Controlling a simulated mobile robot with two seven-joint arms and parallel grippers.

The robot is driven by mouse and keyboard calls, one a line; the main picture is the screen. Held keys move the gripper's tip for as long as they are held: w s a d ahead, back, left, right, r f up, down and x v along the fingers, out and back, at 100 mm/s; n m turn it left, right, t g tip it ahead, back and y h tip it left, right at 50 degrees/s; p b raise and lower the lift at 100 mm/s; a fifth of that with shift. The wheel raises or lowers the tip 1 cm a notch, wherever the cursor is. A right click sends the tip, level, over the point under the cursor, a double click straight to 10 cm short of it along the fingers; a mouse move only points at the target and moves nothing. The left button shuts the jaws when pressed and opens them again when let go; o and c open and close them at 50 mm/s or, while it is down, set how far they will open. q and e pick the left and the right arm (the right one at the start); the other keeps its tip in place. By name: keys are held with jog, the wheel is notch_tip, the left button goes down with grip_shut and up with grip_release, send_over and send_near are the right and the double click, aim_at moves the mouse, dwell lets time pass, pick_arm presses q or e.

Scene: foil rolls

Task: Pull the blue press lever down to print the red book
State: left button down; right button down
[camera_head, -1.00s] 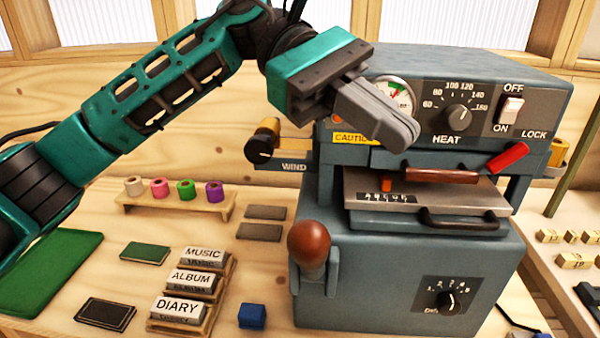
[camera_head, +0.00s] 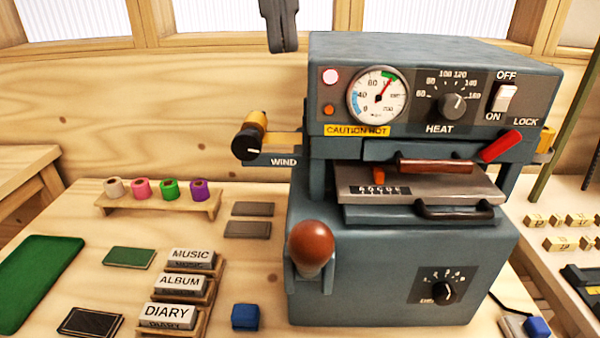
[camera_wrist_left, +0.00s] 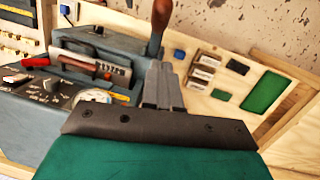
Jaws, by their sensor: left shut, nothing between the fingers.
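The grey-blue press (camera_head: 400,285) stands at the right of the table. Its lever has a red-brown ball knob (camera_head: 311,245) and sits low on the front left of the body; no blue lever is plain to see. The knob also shows in the left wrist view (camera_wrist_left: 162,12). My left gripper (camera_head: 283,48) is shut and empty at the top of the head view, above the press's upper left edge and apart from the lever. Its closed fingers show in the left wrist view (camera_wrist_left: 162,68). I cannot pick out a red book. My right gripper is not in view.
A plate (camera_head: 420,188) with a wooden handle (camera_head: 437,166) juts from the press front. A red lock handle (camera_head: 501,146) and a black-knobbed winder (camera_head: 248,144) stick out. Foil rolls (camera_head: 170,190), type blocks (camera_head: 168,313) and a blue block (camera_head: 245,316) lie left.

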pick_arm(q)
jog(key=b, duration=0.4)
send_over(309, 258)
jog(key=w+a, duration=0.1)
jog(key=w, duration=0.5)
jog(key=f, duration=1.1)
jog(key=shift+s+f, duration=0.2)
jog(key=shift+f, duration=0.05)
jog(key=shift+s+f, duration=0.35)
jog(key=shift+s, duration=0.15)
jog(key=shift+d, duration=0.1)
jog(key=shift+s+b, duration=0.1)
jog(key=shift+b, duration=0.2)
